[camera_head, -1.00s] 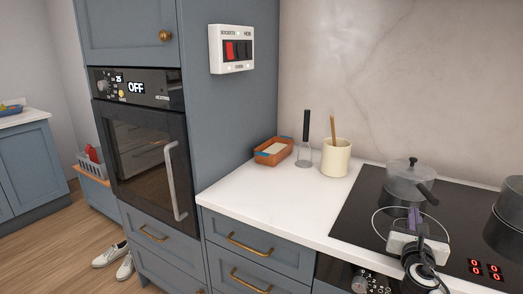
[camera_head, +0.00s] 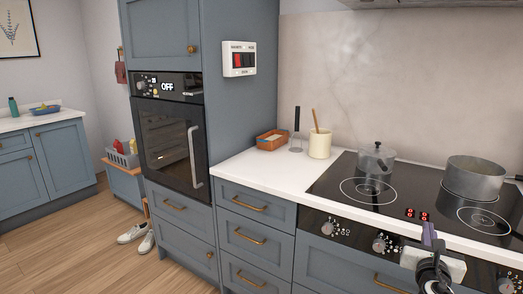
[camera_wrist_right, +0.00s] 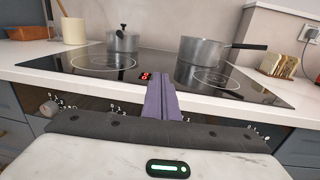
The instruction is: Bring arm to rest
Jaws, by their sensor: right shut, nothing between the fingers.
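My right gripper (camera_head: 428,235) is in front of the counter's front edge, near the hob controls, at the lower right of the head view. Its purple fingers are together and hold nothing; they also show in the right wrist view (camera_wrist_right: 161,98), pointing toward the hob. The gripper is apart from the pots. My left gripper is in neither view.
The black hob (camera_head: 408,190) bears a lidded pot (camera_head: 375,162) and a larger saucepan (camera_head: 474,178). A cream utensil pot (camera_head: 320,144) and an orange tray (camera_head: 271,141) stand on the counter. The oven (camera_head: 170,145) is shut.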

